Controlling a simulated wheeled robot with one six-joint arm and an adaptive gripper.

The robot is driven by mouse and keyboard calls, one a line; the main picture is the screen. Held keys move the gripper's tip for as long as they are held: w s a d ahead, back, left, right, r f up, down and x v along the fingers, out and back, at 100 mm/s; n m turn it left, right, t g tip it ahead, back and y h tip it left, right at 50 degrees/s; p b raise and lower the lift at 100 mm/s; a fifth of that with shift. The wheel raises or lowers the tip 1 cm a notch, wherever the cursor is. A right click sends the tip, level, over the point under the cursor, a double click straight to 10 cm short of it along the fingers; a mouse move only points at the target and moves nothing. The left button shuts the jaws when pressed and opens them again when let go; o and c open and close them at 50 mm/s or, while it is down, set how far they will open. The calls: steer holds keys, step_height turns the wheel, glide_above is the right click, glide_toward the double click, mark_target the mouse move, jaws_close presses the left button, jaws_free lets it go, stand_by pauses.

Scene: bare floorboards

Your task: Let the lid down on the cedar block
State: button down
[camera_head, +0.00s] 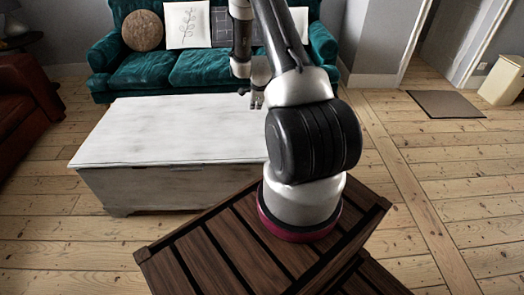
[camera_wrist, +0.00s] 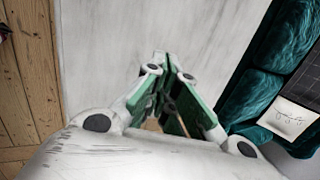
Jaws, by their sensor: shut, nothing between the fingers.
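The pale, whitewashed wooden chest (camera_head: 180,185) stands on the floor beyond my base in the head view. Its flat lid (camera_head: 170,130) looks down over the body, with a thin dark line under its front edge. The lid's pale surface also fills the middle of the wrist view (camera_wrist: 100,50). I see no separate cedar block. My gripper (camera_head: 257,104) hangs over the right part of the chest in the head view. In the wrist view its green-padded fingers (camera_wrist: 166,62) are together and empty above the lid. I cannot tell whether they touch it.
A teal sofa (camera_head: 155,70) with several cushions stands behind the chest. A dark red leather seat (camera_head: 25,115) is at the left. A dark mat (camera_head: 445,103) and a cream bin (camera_head: 502,80) lie at the right. Bare floorboards (camera_head: 430,170) are free right of the chest.

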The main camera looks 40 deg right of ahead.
steer(key=s+a+f+g+y, duration=0.25)
steer(key=s+a+g, duration=0.25)
steer(key=s, duration=0.5)
glide_toward(262, 157)
steer(key=f, duration=0.5)
steer(key=shift+s+a+f, duration=0.2)
steer(key=shift+s+f, duration=0.05)
steer(key=shift+s, duration=0.05)
steer(key=shift+f, duration=0.7)
steer(key=shift+r, duration=0.1)
step_height(262, 157, up, 14)
steer(key=shift+w, duration=0.15)
